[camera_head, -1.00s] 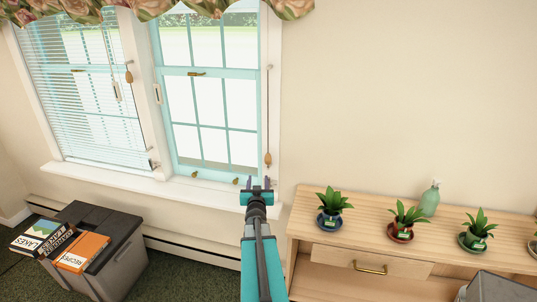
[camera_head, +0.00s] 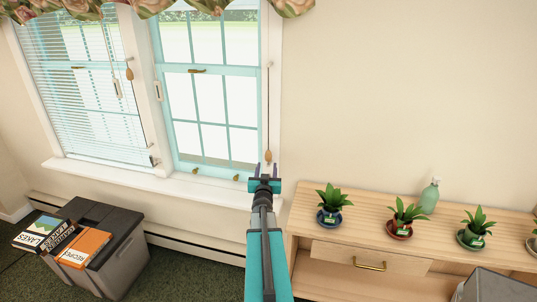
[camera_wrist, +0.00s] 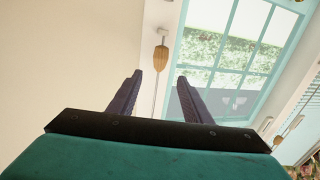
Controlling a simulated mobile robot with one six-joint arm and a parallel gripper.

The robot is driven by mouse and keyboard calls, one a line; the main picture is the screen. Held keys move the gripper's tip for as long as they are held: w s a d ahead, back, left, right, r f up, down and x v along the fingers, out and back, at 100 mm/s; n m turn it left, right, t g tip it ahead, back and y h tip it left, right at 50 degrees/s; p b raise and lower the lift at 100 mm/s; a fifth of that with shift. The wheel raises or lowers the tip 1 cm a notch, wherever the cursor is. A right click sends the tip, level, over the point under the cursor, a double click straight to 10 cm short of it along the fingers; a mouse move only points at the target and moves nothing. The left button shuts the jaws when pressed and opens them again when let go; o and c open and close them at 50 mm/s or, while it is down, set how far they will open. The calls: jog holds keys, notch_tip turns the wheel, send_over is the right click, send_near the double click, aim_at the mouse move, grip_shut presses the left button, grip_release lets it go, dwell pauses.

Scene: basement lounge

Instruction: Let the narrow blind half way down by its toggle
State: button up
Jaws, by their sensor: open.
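A wooden toggle (camera_head: 268,156) hangs on a thin cord at the right side of the right window (camera_head: 213,97). No lowered slats show on that window; its top is hidden by the flowered valance. My gripper (camera_head: 266,169) is open and empty, just below the toggle in the head view. In the wrist view the toggle (camera_wrist: 161,56) appears beyond my open fingertips (camera_wrist: 159,77), and its cord runs through the gap between them in the picture. The toggle looks apart from both fingers; the depth between them is hard to judge.
The left window has a lowered white blind (camera_head: 75,90) with another wooden toggle (camera_head: 129,74). A windowsill (camera_head: 130,174) runs below both windows. A wooden cabinet (camera_head: 330,250) with potted plants and a green bottle (camera_head: 430,197) stands right. A grey bin (camera_head: 122,255) with books stands left.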

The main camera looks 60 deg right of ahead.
aim_at(268, 155)
jog(key=shift+p+x, duration=2.15)
jog(key=shift+x, duration=3.85)
